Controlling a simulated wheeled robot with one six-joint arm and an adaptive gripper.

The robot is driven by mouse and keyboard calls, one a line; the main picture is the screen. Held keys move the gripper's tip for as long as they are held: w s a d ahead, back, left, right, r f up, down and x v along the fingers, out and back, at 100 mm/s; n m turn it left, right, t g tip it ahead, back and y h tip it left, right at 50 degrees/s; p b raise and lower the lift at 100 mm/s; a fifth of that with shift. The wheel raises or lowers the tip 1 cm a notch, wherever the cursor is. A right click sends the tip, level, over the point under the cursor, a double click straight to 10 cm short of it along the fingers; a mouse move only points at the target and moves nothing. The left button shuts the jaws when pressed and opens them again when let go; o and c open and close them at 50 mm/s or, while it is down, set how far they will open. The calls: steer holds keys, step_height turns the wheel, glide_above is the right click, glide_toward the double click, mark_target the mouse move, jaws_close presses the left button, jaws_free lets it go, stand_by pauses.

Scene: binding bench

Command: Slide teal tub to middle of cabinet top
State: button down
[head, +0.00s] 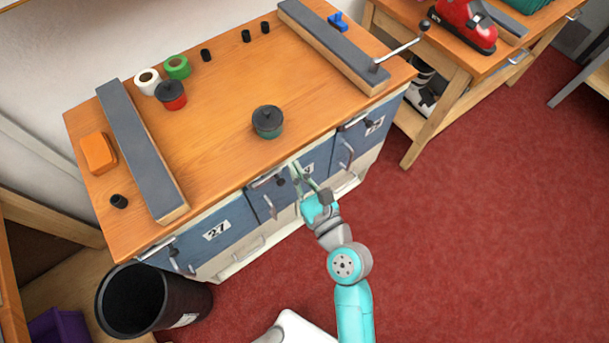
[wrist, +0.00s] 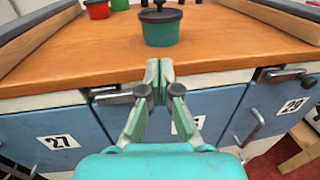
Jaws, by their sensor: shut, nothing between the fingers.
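The teal tub (head: 268,126) with a dark knobbed lid stands upright on the wooden cabinet top (head: 225,110), near its front edge and right of its middle. In the wrist view the tub (wrist: 161,30) is straight ahead, beyond the fingertips. My gripper (head: 297,172) is in front of the cabinet, just off the front edge, apart from the tub. In the wrist view my gripper (wrist: 159,72) has its fingertips together with nothing between them.
Padded rails lie along the left (head: 138,145) and right (head: 335,45) of the top. The wood behind the teal tub is clear. Drawer handles (head: 268,180) stick out below.

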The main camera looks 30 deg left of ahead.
mark_target(274, 133)
steer(key=x, duration=0.9)
steer(key=shift+a, duration=0.1)
steer(key=shift+a, duration=0.1)
steer(key=shift+x, duration=1.45)
